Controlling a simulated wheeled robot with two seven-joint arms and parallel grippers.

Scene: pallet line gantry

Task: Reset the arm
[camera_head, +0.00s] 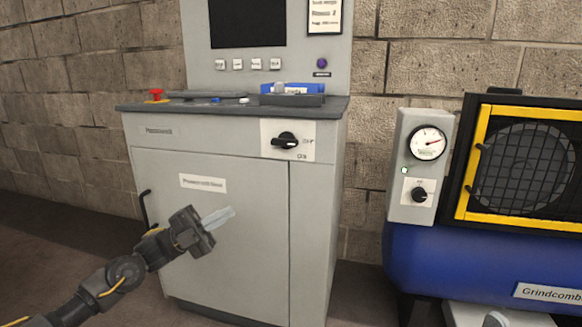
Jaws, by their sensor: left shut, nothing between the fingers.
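My left arm comes in from the lower left. Its gripper (218,217) is shut and empty, with the pale fingers together pointing right. It shows in front of the door of a grey control cabinet (235,255), below the white label on that door; I cannot tell the gap between them. A small pale tip at the bottom edge, right of the middle, may be part of my right gripper, but I cannot make it out surely.
The cabinet has a black rotary switch (286,140), a red emergency button (156,93) and a blue item (292,88) in a dark tray on its top. A blue compressor (440,262) with a gauge (428,142) stands at right. A brick wall (70,110) is behind. Floor at left is clear.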

